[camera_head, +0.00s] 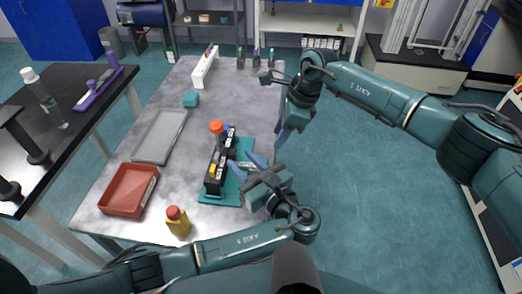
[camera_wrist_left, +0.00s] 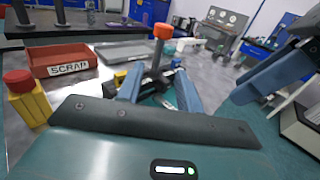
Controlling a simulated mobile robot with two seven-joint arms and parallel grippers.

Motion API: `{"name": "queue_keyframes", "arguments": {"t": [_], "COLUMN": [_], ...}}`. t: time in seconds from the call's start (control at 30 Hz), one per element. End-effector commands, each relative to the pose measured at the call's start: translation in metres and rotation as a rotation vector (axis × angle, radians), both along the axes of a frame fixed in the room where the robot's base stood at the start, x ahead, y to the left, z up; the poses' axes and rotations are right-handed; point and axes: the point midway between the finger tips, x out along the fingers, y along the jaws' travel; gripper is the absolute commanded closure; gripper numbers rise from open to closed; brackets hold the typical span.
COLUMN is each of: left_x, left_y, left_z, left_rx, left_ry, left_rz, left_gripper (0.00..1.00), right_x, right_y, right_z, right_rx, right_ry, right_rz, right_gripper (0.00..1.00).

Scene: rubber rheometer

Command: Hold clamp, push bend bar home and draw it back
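The bending fixture (camera_head: 209,186) has black blocks on a teal base plate (camera_head: 231,193), with yellow and blue parts. An orange-red knob (camera_head: 217,127) stands on a dark post at its far end; it also shows in the left wrist view (camera_wrist_left: 163,32). A light metal strip (camera_head: 243,164), perhaps the bend bar, shows beside the blocks. My left gripper (camera_head: 247,161) is just right of the fixture with its fingers apart. In its wrist view the fingers (camera_wrist_left: 160,88) flank the fixture, with nothing clearly held. My right gripper (camera_head: 280,140) points down, right of the fixture; its finger gap is hidden.
A red scrap tray (camera_head: 130,207), a grey tray (camera_head: 137,158) and a yellow block with a red top (camera_head: 178,222) lie left of the fixture.

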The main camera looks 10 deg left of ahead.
Motion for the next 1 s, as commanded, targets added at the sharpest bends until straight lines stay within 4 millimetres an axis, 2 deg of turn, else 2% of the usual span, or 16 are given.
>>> {"name": "queue_keyframes", "arguments": {"t": [0.3, 0.53, 0.73, 1.0], "left_x": [0.044, 0.072, 0.083, 0.085], "left_y": [0.044, 0.069, 0.080, 0.082], "left_z": [0.001, 0.001, 0.000, 0.000], "left_rx": [0.003, 0.001, 0.001, 0.000], "left_ry": [-0.002, -0.001, 0.000, 0.000], "left_rz": [0.004, 0.002, 0.002, 0.001], "left_gripper": [0.64, 0.64, 0.64, 0.64], "right_x": [-0.001, -0.001, -0.001, -0.001], "right_y": [0.001, 0.001, 0.001, 0.001], "right_z": [0.000, 0.000, 0.000, 0.000], "right_rx": [0.005, 0.007, 0.007, 0.007], "right_ry": [0.002, 0.003, 0.003, 0.003], "right_rz": [-0.001, 0.000, 0.000, 0.000], "right_gripper": [0.64, 0.64, 0.64, 0.64]}}
